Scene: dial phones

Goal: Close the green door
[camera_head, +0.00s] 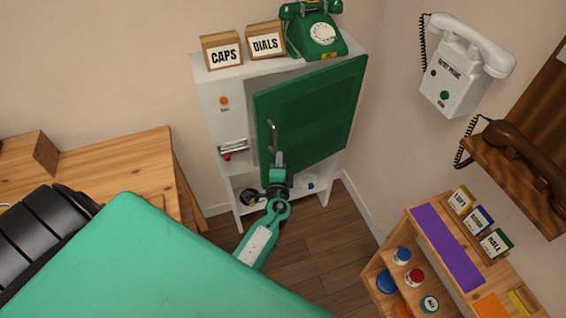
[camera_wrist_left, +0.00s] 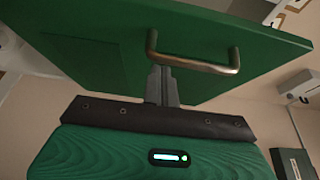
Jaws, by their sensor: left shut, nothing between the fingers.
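The green door (camera_head: 318,105) on the white cabinet stands partly open. A gap shows between its top edge and the cabinet, and its handle side is at the left. The metal handle (camera_head: 274,138) is on the door's front; it also shows in the left wrist view (camera_wrist_left: 200,64). My left gripper (camera_head: 279,156) is shut and empty in front of the door, at the handle. In the left wrist view the closed fingers (camera_wrist_left: 162,84) are close to the handle's left part; I cannot tell whether they touch it. My right gripper is not in view.
The white cabinet (camera_head: 226,120) carries a green dial phone (camera_head: 318,32) and boxes marked CAPS (camera_head: 223,54) and DIALS (camera_head: 265,43). A wooden table (camera_head: 140,165) stands left. A wooden shelf (camera_head: 412,232) with jars stands at the lower right. Wooden floor (camera_head: 310,245) lies between.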

